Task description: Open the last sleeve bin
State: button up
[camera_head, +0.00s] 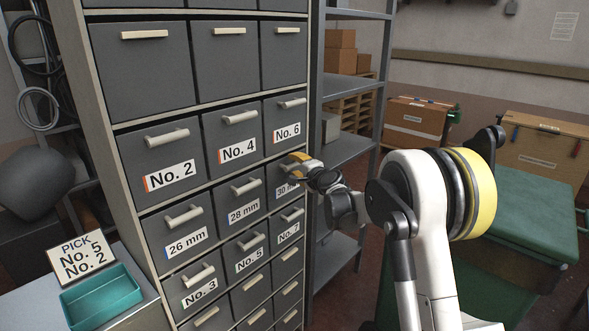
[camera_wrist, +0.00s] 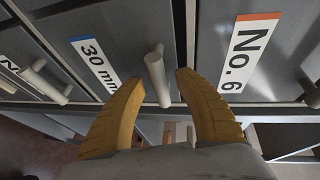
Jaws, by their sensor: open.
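The grey bin labelled 30 mm (camera_head: 273,182) is in the right column of the cabinet, below the No. 6 bin. It looks flush with its neighbours, and my gripper hides part of its front and label. The 28 mm bin (camera_head: 240,198) and 26 mm bin (camera_head: 176,226) are in the same row, both shut. My gripper (camera_head: 297,160) is at the top of the 30 mm bin's front. In the wrist view, the open yellow fingers (camera_wrist: 160,88) lie on either side of the pale bar handle (camera_wrist: 154,72), between the 30 mm label (camera_wrist: 94,62) and the No. 6 label.
The No. 6 bin (camera_head: 285,122) is just above my gripper. A sign (camera_head: 82,256) reading PICK No. 5 No. 2 and a teal tray (camera_head: 101,296) stand at lower left. A metal shelf rack (camera_head: 355,90) stands right of the cabinet. A green-topped table (camera_head: 530,215) is at right.

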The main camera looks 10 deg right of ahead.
jog(key=shift+w, duration=0.3)
grip_shut()
jog(key=shift+s+d, duration=0.1)
jog(key=shift+s, duration=0.05)
jog(key=s+d+f+b, duration=0.2)
jog(key=s+d+f, duration=0.2)
jog(key=s+f, duration=0.1)
jog(key=shift+s+d, duration=0.15)
jog(key=shift+s, duration=0.2)
dwell(0.7)
jog(key=shift+d, duration=0.1)
dwell(0.4)
